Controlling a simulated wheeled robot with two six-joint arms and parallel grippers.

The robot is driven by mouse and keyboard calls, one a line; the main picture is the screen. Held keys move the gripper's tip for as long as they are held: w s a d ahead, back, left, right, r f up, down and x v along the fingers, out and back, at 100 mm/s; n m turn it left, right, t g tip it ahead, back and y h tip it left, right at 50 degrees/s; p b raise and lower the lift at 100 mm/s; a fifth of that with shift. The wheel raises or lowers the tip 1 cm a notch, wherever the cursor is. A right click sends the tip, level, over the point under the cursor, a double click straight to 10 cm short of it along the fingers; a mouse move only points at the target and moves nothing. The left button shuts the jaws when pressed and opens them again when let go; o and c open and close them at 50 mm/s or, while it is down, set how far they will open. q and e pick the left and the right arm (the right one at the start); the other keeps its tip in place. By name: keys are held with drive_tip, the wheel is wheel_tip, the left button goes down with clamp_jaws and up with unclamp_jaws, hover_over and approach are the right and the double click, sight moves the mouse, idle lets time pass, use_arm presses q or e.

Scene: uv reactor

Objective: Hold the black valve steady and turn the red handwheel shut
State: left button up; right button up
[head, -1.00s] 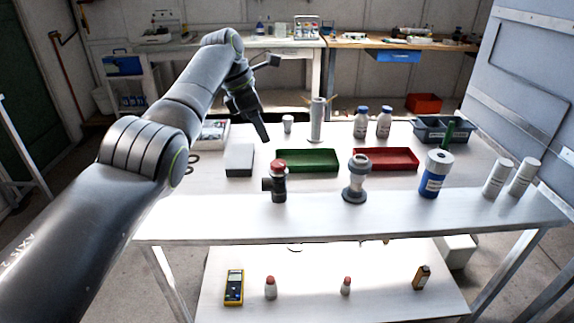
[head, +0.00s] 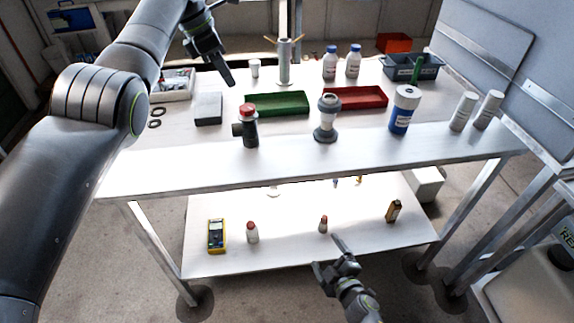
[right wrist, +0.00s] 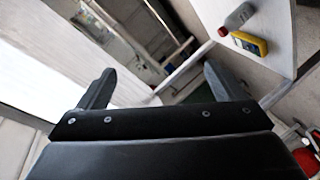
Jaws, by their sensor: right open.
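The black valve (head: 249,131) stands upright near the front edge of the white table, with a side port facing left. The red handwheel (head: 248,109) sits on its top. My left gripper (head: 222,68) hangs above the table, behind and left of the valve, apart from it; whether its jaws are open is hard to see. My right gripper (head: 328,255) is low, in front of the lower shelf, well below and right of the valve. In the right wrist view my right gripper (right wrist: 158,85) has its fingers wide apart with nothing between them.
Right of the valve stand a grey fitting (head: 326,122) and a blue-and-white bottle (head: 403,112). A green tray (head: 277,104) and a red tray (head: 355,98) lie behind. The lower shelf (head: 290,245) holds a yellow meter (head: 216,236) and small bottles. The tabletop's front strip is mostly clear.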

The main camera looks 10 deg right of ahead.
sight(242, 129)
drive_tip(key=w+a+r+n+t+y, duration=0.1)
drive_tip(key=w+a+r+n+y, duration=0.3)
drive_tip(key=r, duration=0.6)
drive_tip(key=s+a+r+n+y, duration=0.15)
drive_tip(key=r+n, duration=0.35)
drive_tip(key=r, duration=0.5)
drive_tip(key=w+a+r+n+t+y, duration=0.1)
drive_tip(key=w+a+r+n+y, duration=0.3)
drive_tip(key=r, duration=0.7)
drive_tip(key=w+f+n, duration=0.1)
drive_tip(key=n, duration=0.4)
drive_tip(key=w+f+n+g+h, duration=0.1)
drive_tip(key=n, duration=0.5)
drive_tip(key=w+n+g+h, duration=0.1)
drive_tip(key=w+n, duration=0.1)
drive_tip(key=n, duration=0.3)
drive_tip(key=shift+a+f+n+h, duration=0.25)
drive_tip(key=shift+f+n, duration=0.05)
drive_tip(key=shift+f, duration=0.1)
drive_tip(key=shift+w+a, duration=0.3)
drive_tip(key=shift+w, duration=0.15)
drive_tip(key=x, duration=1.6)
drive_tip(key=shift+w, duration=0.1)
